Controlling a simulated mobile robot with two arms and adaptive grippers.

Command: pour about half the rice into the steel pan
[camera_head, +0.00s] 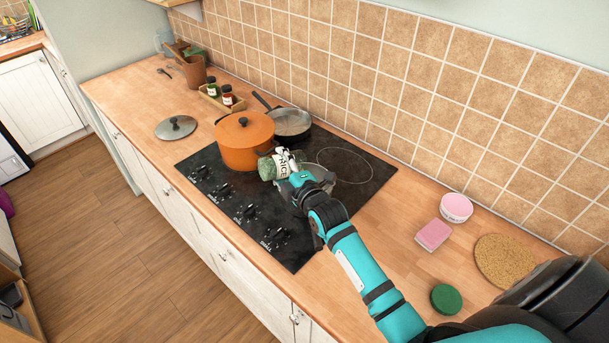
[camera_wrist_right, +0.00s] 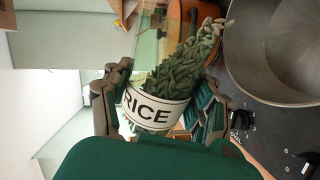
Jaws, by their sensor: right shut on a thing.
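My right gripper (camera_head: 287,171) is shut on the rice jar (camera_head: 277,165), a clear jar with a white RICE label, held above the hob. In the right wrist view the jar (camera_wrist_right: 157,100) sits between the fingers of the gripper (camera_wrist_right: 160,108), strongly tilted. Grey-green grains fill it towards the mouth, and some show at the mouth beside the pan's rim. The steel pan (camera_wrist_right: 278,60) is large, round and grey there; the part of its inside in view looks bare. In the head view the steel pan (camera_head: 320,172) is partly hidden by my gripper. My left gripper is out of view.
A lidded orange pot (camera_head: 243,147) stands on the black hob (camera_head: 265,207) close by. A frying pan (camera_head: 291,122) is behind it. A glass lid (camera_head: 176,127) lies on the left worktop. A pink sponge (camera_head: 433,234), green scrubber (camera_head: 445,298) and cork mat (camera_head: 505,261) lie right.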

